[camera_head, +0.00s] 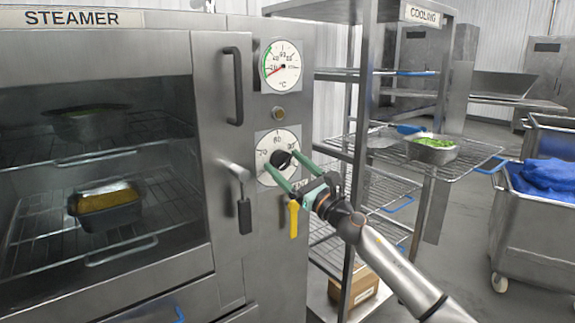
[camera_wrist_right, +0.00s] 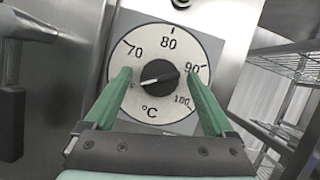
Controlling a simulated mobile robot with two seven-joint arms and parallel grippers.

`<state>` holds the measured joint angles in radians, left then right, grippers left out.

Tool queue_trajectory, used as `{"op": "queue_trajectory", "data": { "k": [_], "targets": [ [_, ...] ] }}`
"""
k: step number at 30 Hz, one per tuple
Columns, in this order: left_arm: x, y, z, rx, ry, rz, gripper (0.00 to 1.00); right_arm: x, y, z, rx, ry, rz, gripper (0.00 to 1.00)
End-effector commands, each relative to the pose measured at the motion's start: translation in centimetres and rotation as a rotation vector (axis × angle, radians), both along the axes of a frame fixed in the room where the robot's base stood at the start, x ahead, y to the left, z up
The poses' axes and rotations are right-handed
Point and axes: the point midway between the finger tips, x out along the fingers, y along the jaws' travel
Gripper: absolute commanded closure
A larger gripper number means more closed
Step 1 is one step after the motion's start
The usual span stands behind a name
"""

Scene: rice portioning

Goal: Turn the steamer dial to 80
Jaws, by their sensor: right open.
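The steamer (camera_head: 95,45) stands at the left with its glass door closed. Its dial (camera_head: 266,142) is a white disc on the front panel, with a black knob (camera_wrist_right: 160,76) at its centre. In the right wrist view the dial face (camera_wrist_right: 150,50) shows 70 at upper left, 80 at top, 90 at right and 100 at lower right. A pale line on the knob lies nearly level, not towards 80. My right gripper (camera_head: 281,160) is open, its green fingers on either side of the knob; contact cannot be told. My left gripper is out of view.
A temperature gauge (camera_head: 282,66) sits above the dial. The door handle (camera_head: 233,85) and a lever latch (camera_head: 240,185) are to the left. A wire cooling rack (camera_head: 375,150) stands close on the right.

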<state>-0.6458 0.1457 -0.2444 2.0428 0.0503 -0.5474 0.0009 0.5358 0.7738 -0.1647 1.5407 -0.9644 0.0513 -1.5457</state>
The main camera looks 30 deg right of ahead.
Motion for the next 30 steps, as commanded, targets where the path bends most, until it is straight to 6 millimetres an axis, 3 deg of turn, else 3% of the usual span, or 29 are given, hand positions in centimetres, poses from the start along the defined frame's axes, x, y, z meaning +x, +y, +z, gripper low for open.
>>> {"op": "queue_trajectory", "data": {
  "k": [5,27,30],
  "targets": [
    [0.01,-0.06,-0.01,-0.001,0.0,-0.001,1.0,0.0,0.01,-0.03,0.0,0.0,0.0,0.11],
    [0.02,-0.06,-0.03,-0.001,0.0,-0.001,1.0,-0.03,0.01,-0.05,0.0,0.0,0.001,0.94],
    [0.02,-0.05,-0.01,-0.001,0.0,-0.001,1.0,-0.03,0.01,-0.04,0.002,0.001,0.001,0.96]
  ]
}}
